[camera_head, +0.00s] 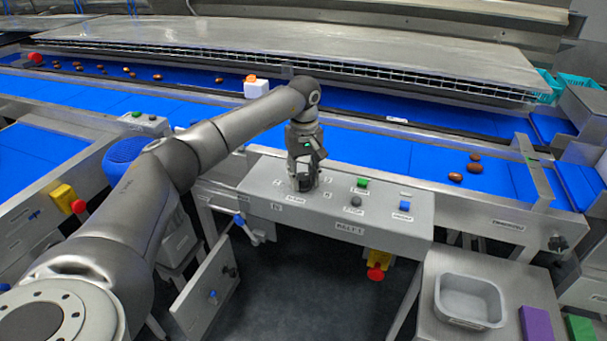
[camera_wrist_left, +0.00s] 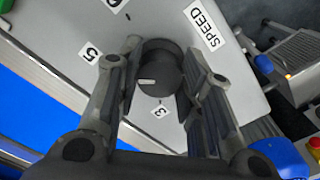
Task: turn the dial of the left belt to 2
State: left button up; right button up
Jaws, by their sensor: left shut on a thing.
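The speed dial (camera_wrist_left: 160,68) is a dark round knob with a white pointer mark, on a grey control panel (camera_head: 255,180). In the left wrist view its mark faces lower left, between the printed 5 and 3. A SPEED label lies on its upper right side. The printed 2 is not clear there. My right gripper is not in view.
The same panel carries a green button (camera_head: 362,183), a dark button (camera_head: 356,201) and a blue button (camera_head: 404,206). A red emergency stop (camera_head: 376,273) hangs below. Blue conveyor belts with several dates run behind. A grey bin (camera_head: 470,298) stands on the right side table.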

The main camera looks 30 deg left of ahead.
pick_arm(q)
jog(key=n+p, duration=0.1)
jog(key=n, duration=0.9)
jog(key=shift+w+n+p, duration=0.1)
jog(key=shift+n+p, duration=0.25)
jog(key=shift+n, duration=0.05)
jog(key=n, duration=0.3)
jog(key=shift+n, duration=0.3)
jog(key=n+p, duration=0.1)
jog(key=n, duration=0.2)
jog(key=shift+w+a+n, duration=0.1)
jog(key=shift+n, duration=0.2)
jog(key=n, duration=0.3)
jog(key=shift+n+p, duration=0.4)
jog(key=n+p, duration=0.1)
jog(key=n, duration=0.5)
jog(key=shift+a+n, duration=0.1)
jog(key=shift+n, duration=0.2)
jog(key=o, duration=1)
